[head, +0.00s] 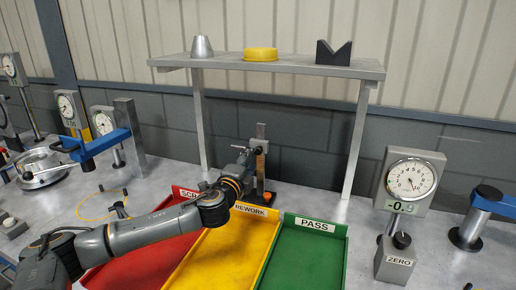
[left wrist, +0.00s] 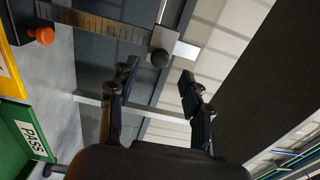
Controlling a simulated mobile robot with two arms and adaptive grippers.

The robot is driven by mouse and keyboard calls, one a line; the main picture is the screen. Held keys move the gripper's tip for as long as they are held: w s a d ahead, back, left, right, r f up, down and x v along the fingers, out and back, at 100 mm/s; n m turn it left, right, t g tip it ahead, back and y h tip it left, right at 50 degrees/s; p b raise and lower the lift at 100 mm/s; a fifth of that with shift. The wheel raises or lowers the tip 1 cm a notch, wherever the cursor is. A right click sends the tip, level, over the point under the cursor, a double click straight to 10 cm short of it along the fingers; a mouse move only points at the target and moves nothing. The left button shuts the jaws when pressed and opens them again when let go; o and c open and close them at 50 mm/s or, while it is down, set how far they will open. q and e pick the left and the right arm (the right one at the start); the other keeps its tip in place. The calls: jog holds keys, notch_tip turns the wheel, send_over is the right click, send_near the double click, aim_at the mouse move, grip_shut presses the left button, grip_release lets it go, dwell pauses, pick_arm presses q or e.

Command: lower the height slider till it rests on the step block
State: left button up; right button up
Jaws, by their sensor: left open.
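The height gauge (head: 260,165) stands behind the coloured trays in the head view, with an upright scaled column. In the left wrist view its scale (left wrist: 105,25) runs sideways to the slider (left wrist: 164,40), a grey block with a dark round knob (left wrist: 159,59). The slider sits high on the column, well away from the orange knob (left wrist: 40,35) near the base. My left gripper (head: 243,155) is at the gauge's left side. In the wrist view its fingers (left wrist: 158,75) are open, with the slider's knob just beyond and between the tips. I cannot make out the step block.
Red, yellow (head: 228,255) and green (head: 305,255) trays lie in front of the gauge. A shelf (head: 290,65) on posts stands over it, holding a cone, a yellow ring and a V-block. A dial gauge (head: 410,182) stands at right; more gauges are at left.

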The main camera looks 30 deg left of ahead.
aim_at(257, 152)
pick_arm(q)
jog(key=p+x, duration=0.1)
jog(key=x, duration=0.5)
jog(key=shift+w, duration=0.4)
grip_shut()
